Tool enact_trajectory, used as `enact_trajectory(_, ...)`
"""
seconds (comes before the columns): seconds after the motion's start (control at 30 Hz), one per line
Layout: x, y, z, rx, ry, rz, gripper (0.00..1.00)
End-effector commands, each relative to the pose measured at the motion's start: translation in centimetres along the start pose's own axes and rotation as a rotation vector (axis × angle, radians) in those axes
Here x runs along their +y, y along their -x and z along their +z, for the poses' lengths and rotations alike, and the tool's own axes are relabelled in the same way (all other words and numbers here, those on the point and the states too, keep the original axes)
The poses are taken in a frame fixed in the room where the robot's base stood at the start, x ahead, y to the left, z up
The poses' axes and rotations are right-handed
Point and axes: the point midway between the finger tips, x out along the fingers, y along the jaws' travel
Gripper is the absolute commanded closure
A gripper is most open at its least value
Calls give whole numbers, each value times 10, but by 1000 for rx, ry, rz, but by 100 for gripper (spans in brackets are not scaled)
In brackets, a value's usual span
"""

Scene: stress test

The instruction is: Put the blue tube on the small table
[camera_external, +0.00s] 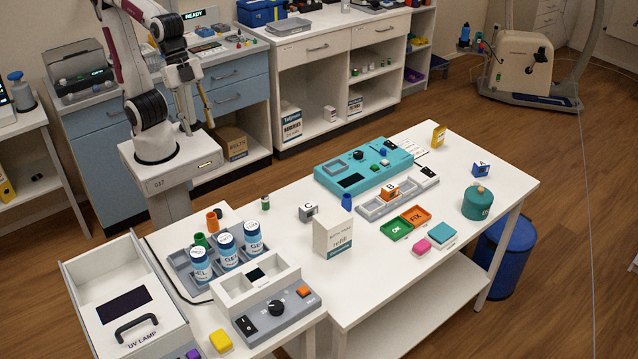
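A small blue tube (347,201) stands upright on the long white table (400,285), left of the grey tray with the "B" block. A smaller white table (225,215) adjoins its left end and carries the UV lamp box and the bottle rack; I cannot tell whether this is the small table named. My gripper (198,128) hangs pointing down beside my arm's base, at the upper left, far from the tube. Its two fingers appear apart, with nothing seen between them.
A white carton (333,237), a grey "C" block (308,212) and a teal device (363,167) stand around the tube. A UV lamp box (130,300) and a grey device (275,312) crowd the near left.

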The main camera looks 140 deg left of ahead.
Motion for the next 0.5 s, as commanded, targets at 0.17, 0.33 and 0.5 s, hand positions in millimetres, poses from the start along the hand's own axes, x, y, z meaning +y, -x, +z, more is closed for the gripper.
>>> enact_trajectory(0.17,20,13,31,17,-1,1,61)
enact_trajectory(0.33,34,20,61,31,3,2,61)
enact_trajectory(0.5,44,24,89,44,9,4,61)
